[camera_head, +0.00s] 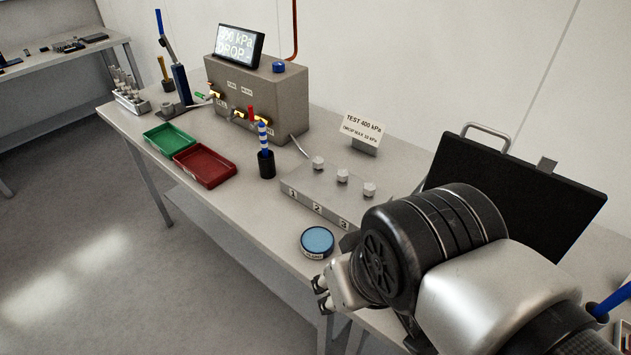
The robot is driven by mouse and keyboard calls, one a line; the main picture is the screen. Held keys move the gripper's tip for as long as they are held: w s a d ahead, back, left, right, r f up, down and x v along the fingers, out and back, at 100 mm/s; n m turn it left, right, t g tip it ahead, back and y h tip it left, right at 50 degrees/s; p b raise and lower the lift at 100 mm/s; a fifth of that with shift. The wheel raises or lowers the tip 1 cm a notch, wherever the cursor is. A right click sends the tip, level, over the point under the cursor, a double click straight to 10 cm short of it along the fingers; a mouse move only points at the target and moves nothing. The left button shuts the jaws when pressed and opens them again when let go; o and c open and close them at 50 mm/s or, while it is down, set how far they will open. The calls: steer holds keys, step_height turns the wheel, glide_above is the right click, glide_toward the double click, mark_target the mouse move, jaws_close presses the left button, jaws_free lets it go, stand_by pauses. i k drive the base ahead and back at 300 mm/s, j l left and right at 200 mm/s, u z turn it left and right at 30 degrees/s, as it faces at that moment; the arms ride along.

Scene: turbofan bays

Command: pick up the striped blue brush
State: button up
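The striped blue brush (263,137) has blue and white bands and stands upright in a small black cup (267,168) on the bench. The cup hides its lower end. My gripper (322,294) is at the bench's front edge, in front of and to the right of the brush, well apart from it. Its two fingertips show a gap between them, with nothing seen in it.
A round blue-topped tin (317,241) lies close to my gripper. A grey block with several knobs (325,196) stands behind it. Red (206,165) and green (168,140) trays lie left of the brush; a grey test box (285,98) stands behind.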

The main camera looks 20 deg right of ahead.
mark_target(262, 128)
steer(key=i+j, duration=0.35)
steer(key=i+j+z, duration=0.8)
steer(key=j, duration=0.15)
steer(key=z, duration=0.45)
